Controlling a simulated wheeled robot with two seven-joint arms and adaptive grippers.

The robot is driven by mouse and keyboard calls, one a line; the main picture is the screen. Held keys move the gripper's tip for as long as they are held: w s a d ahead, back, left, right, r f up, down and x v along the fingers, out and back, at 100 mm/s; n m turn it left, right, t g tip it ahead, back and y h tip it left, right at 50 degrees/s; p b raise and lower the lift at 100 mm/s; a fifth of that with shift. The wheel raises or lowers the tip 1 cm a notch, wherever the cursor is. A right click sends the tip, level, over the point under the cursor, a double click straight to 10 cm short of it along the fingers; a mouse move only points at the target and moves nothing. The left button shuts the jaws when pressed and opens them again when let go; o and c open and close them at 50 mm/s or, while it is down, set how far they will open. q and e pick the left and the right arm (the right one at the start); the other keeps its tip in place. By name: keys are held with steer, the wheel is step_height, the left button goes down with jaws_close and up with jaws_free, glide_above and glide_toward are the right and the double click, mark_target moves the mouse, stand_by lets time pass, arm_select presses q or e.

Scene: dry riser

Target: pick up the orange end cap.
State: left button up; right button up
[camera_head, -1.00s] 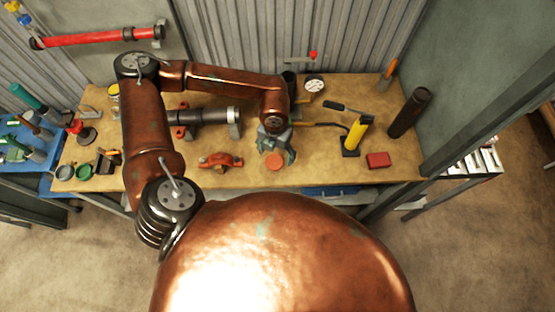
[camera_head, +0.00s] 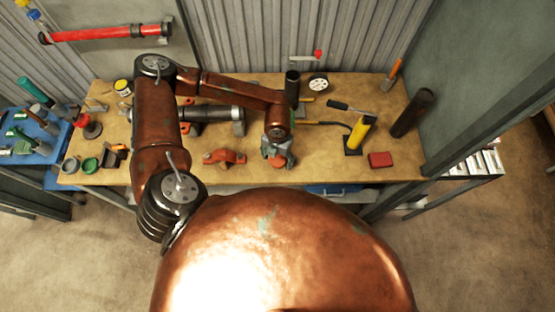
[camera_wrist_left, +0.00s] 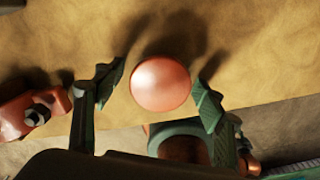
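The orange end cap (camera_head: 277,162) lies on the tan workbench top (camera_head: 320,171) near its front edge, partly hidden by my left gripper (camera_head: 279,157). In the left wrist view the cap (camera_wrist_left: 160,83) is a smooth, round, orange-pink disc. It sits between the two green-grey fingertips of my left gripper (camera_wrist_left: 160,78), with a gap on each side, so the fingers are open and do not visibly touch it. My right gripper is in neither view.
An orange-red clamp (camera_head: 225,157) lies close left of my gripper. A grey pipe with couplings (camera_head: 210,113) lies behind it. To the right stand a yellow hand pump (camera_head: 359,133), a red box (camera_head: 380,160) and a dark cylinder (camera_head: 411,113). Bare bench lies between gripper and pump.

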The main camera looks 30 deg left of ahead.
arm_select(q)
steer(key=c, duration=1.2)
